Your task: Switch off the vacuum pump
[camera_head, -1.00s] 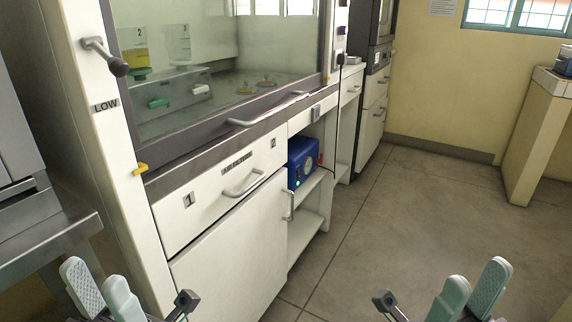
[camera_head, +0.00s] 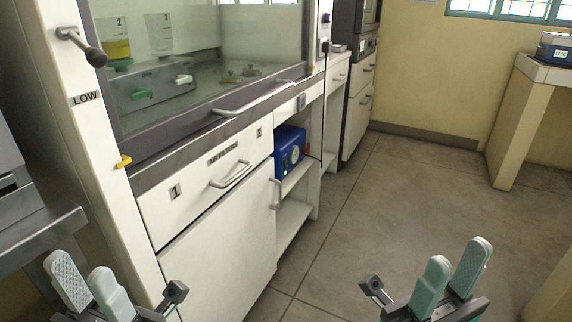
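The vacuum pump is most likely the blue box (camera_head: 287,148) on the upper open shelf under the fume hood. A round gauge and a small green light show on its front. My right gripper (camera_head: 452,272) is low at the right, open and empty, over the floor. Both are well apart from the blue box. Its switch is too small to tell.
The fume hood (camera_head: 190,128) has a glass sash with a handle and a lever at left. A metal bench (camera_head: 45,235) stands at the left. A tiled counter (camera_head: 535,72) stands at the far right. The floor (camera_head: 400,200) in the middle is clear.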

